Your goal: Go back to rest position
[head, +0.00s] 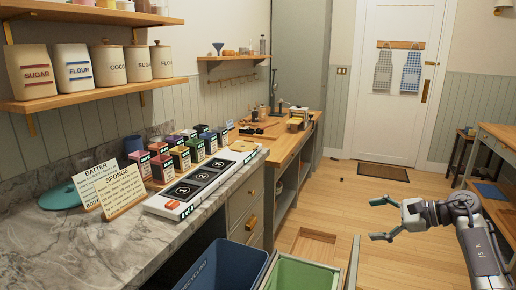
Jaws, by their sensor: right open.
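My right gripper (385,220) shows at the lower right, with its arm coming in from the right edge. Its fingers are apart and point left, with nothing between them. It hangs over the wooden floor, to the right of the bins and clear of them. My left gripper is not in the head view.
A marble counter (75,238) at left holds a numbered panel (170,207), several small coloured boxes and recipe cards (123,190). A blue bin (222,268) and a green bin (303,274) stand below. Floor (375,203) toward the white door (395,115) is mostly free.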

